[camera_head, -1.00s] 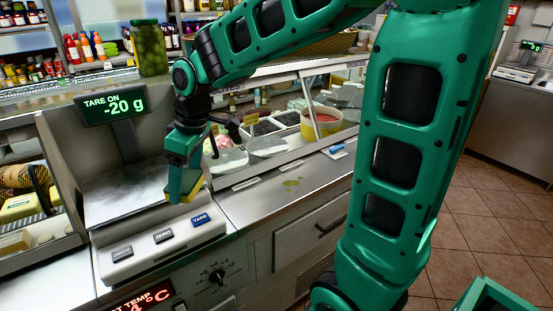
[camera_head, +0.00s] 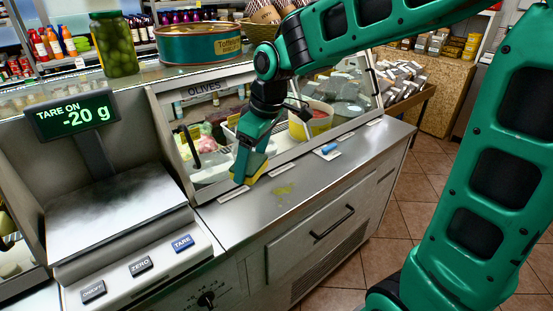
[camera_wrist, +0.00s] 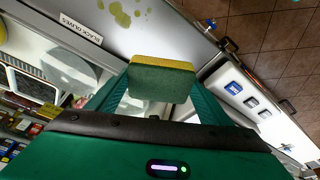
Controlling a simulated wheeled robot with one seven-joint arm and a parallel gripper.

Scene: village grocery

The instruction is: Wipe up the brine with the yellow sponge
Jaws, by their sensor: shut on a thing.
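My gripper (camera_head: 248,160) is shut on the yellow sponge (camera_head: 255,168), which has a dark green face. In the wrist view the sponge (camera_wrist: 162,80) sits between the two fingers. The brine (camera_head: 284,189) is a small patch of yellow-green spots on the steel counter (camera_head: 330,170). It lies to the right of and a little below the sponge in the head view, and the sponge appears apart from it. The brine also shows at the top of the wrist view (camera_wrist: 122,14).
A scale (camera_head: 115,205) with a display reading -20 g stands at the left. The glass olive case (camera_head: 200,150) runs behind the counter. A jar of olives (camera_head: 114,45) and a round tin (camera_head: 200,42) stand above. Labels and a blue item (camera_head: 329,149) lie along the counter.

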